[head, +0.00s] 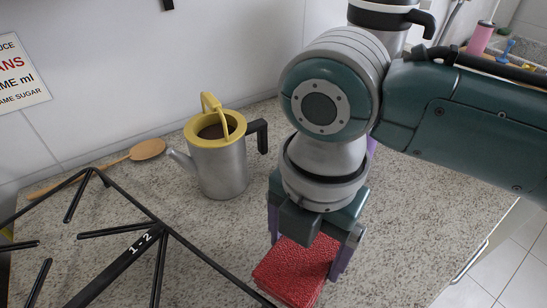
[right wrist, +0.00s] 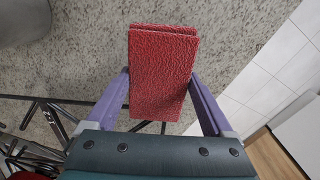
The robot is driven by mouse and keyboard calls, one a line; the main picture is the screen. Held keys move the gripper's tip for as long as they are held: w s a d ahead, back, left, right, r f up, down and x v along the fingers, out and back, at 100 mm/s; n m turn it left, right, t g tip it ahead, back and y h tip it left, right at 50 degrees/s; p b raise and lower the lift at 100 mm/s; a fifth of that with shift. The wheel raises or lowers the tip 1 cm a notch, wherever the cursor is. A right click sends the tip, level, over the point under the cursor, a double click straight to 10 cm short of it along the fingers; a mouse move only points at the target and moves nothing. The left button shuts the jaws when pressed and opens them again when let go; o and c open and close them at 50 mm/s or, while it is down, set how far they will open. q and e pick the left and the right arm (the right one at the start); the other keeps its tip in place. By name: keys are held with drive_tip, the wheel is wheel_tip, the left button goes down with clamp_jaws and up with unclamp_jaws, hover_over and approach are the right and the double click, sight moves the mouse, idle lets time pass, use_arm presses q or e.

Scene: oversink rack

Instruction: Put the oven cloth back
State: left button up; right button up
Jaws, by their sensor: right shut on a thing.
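The oven cloth (head: 297,270) is a red, textured, folded block at the lower middle of the head view. My right gripper (head: 306,256) points down from above with its purple fingers on either side of the cloth, shut on it. In the right wrist view the cloth (right wrist: 162,75) stands between the two purple fingers of the right gripper (right wrist: 160,95), and its folded layers show at the top. I cannot tell whether the cloth touches the counter. My left gripper is not in view.
A black wire rack (head: 125,262) marked "1 - 2" fills the lower left, close to the cloth.

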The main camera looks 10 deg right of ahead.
sight(304, 263)
drive_tip(key=shift+f+b, duration=0.4)
drive_tip(key=shift+f, duration=1.5)
drive_tip(key=shift+f, duration=0.2)
drive_tip(key=o, duration=1.1)
drive_tip(key=shift+c, duration=0.2)
drive_tip(key=shift+r, duration=0.1)
